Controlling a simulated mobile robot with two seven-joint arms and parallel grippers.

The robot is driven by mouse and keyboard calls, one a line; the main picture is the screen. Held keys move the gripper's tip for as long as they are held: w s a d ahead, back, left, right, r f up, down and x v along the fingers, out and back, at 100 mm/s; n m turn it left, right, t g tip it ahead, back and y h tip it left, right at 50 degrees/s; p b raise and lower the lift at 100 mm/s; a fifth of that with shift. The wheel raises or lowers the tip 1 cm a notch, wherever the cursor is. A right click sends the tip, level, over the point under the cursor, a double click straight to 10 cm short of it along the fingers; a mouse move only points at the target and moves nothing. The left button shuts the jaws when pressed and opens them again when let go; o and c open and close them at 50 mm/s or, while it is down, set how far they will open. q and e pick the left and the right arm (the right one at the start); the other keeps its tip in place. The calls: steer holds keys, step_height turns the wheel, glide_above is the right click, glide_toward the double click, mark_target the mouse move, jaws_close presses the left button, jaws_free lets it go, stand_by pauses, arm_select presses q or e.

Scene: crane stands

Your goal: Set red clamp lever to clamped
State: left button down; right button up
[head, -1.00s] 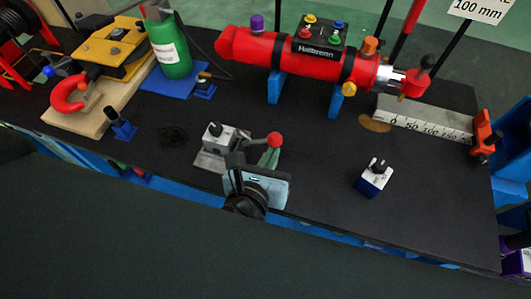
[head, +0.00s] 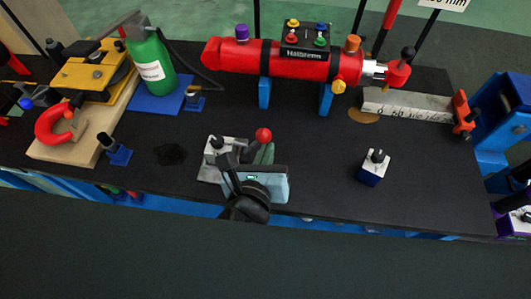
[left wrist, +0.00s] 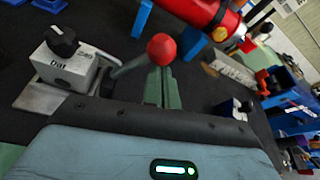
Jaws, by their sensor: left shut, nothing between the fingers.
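The red clamp lever has a red ball knob (head: 263,135) on a grey rod. It rises at a slant beside a small light grey block (head: 218,146) with a dark knob on top, on the black table. My left gripper (head: 265,152) is at the table's front edge, its greenish fingers shut and empty. In the left wrist view the red knob (left wrist: 161,48) appears just beyond the tips of the fingers (left wrist: 162,75). The rod (left wrist: 130,66) runs left towards the block (left wrist: 66,67). I cannot tell whether the fingers touch it. My right gripper is out of view.
A red cylinder (head: 280,60) on blue supports lies behind. A small white and blue block (head: 374,168) stands to the right, before a grey scale bar (head: 405,106). A green bottle (head: 150,62) and yellow fixture (head: 92,75) stand left.

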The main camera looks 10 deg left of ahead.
mark_target(252, 148)
arm_select(q)
steer(key=shift+a+r+n+p, duration=0.3)
steer(key=shift+a+r, duration=0.1)
steer(key=shift+a, duration=0.2)
steer(key=shift+a+r+n+p, duration=0.15)
steer(key=shift+a+r+n, duration=0.2)
steer(key=shift+a, duration=0.2)
steer(key=shift+a+r, duration=0.1)
steer(key=shift+a, duration=0.1)
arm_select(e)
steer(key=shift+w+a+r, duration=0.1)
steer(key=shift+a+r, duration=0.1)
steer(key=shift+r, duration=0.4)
arm_select(q)
steer(key=shift+a, duration=0.1)
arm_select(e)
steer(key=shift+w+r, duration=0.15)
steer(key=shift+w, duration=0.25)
